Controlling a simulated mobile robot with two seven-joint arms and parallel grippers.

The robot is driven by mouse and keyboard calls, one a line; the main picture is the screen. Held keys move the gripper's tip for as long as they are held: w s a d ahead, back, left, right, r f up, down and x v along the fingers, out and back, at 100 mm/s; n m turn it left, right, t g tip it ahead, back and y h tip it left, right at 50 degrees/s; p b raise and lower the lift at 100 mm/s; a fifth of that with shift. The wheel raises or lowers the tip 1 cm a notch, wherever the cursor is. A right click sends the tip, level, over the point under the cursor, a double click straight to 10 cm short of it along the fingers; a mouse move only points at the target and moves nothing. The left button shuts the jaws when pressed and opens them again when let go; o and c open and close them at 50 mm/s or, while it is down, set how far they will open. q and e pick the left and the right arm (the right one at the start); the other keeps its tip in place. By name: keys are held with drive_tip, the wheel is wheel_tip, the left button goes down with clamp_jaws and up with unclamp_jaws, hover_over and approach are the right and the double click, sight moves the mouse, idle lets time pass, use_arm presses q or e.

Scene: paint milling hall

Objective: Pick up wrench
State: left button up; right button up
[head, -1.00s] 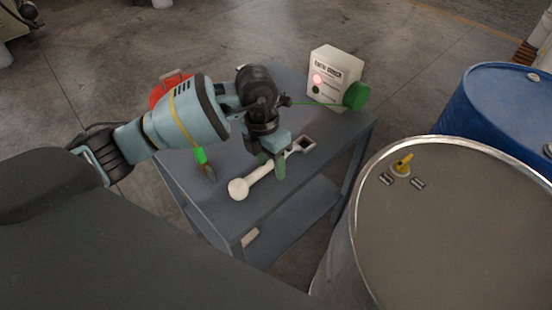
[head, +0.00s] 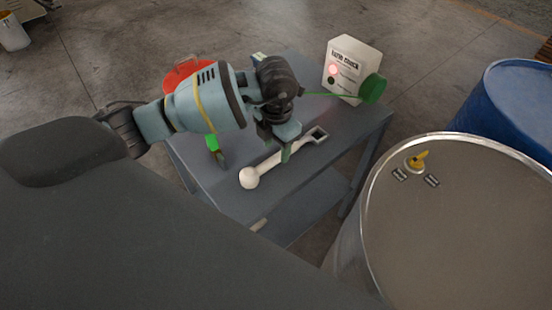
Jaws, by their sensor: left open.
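The wrench (head: 268,167) is a pale, cream-coloured tool lying on the grey table. Its round knob end points to the near left and its square open head to the far right. My left gripper (head: 286,153) is open over the middle of the wrench's handle, fingers pointing down. A greenish fingertip hides a small part of the handle. I cannot tell whether the fingers touch it. My right gripper is not in view.
The grey table (head: 225,190) also holds a white box (head: 350,62) with a red light and green knob, a red object (head: 188,72) and a green-handled tool (head: 212,145). A steel drum (head: 470,230) and a blue drum (head: 515,100) stand to the right.

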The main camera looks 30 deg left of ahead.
sight(276, 156)
use_arm(q)
drive_tip(key=shift+f, duration=1.85)
clamp_jaws()
